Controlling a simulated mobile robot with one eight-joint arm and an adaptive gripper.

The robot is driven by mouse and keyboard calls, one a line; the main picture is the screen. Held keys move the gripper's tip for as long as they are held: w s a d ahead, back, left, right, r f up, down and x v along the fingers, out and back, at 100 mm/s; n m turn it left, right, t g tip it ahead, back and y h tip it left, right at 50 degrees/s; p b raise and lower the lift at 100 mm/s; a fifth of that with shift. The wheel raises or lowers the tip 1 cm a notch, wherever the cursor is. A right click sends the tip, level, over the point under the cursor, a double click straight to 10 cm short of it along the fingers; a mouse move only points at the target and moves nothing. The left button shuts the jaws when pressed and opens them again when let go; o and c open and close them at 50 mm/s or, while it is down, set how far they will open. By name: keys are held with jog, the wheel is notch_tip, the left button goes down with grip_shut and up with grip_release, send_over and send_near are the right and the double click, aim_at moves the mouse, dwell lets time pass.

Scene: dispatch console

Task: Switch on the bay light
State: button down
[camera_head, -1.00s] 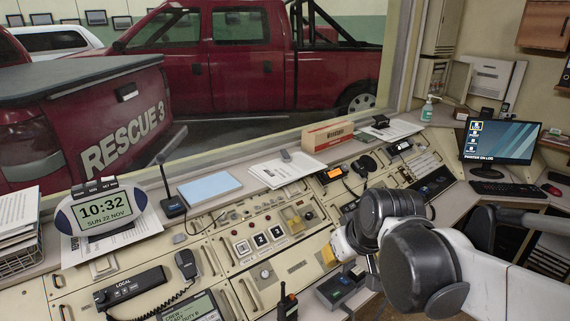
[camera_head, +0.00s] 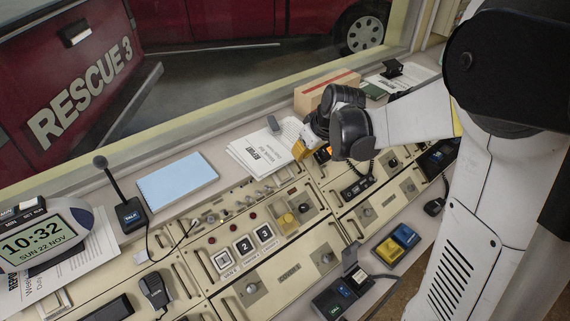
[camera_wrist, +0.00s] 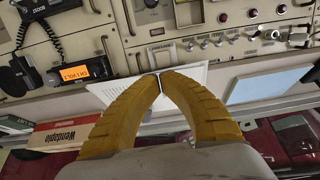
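The console (camera_head: 285,270) carries several controls, but I cannot read a label for the bay light. White square switches marked 2 (camera_head: 244,246) and 3 (camera_head: 264,233) sit beside a third one (camera_head: 222,260). The knobs also show at the upper right in the wrist view (camera_wrist: 220,42). My gripper (camera_head: 299,150) is over the console's back, by the papers, apart from the numbered switches. In the wrist view its yellow fingertips (camera_wrist: 158,79) meet, with nothing visible held.
A paper stack (camera_head: 250,152) with a small grey object (camera_head: 273,124), a blue-white pad (camera_head: 177,183) and a desk microphone (camera_head: 130,213) stand along the back ledge. A box (camera_head: 312,94) stands behind my gripper.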

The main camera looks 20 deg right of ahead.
aim_at(286, 175)
jog(key=b+x, duration=0.3)
jog(key=x, duration=1.1)
jog(key=shift+b, duration=0.35)
jog(key=shift+f+b, duration=0.6)
jog(key=shift+b, duration=0.15)
jog(key=shift+f+t+b, duration=0.15)
jog(key=shift+t+b, duration=0.25)
jog(key=shift+b, duration=0.2)
jog(key=shift+r, duration=0.3)
jog(key=shift+p, duration=0.3)
jog(key=shift+w+r+p, duration=0.1)
jog(key=shift+r+p, duration=0.2)
jog(key=shift+r, duration=0.45)
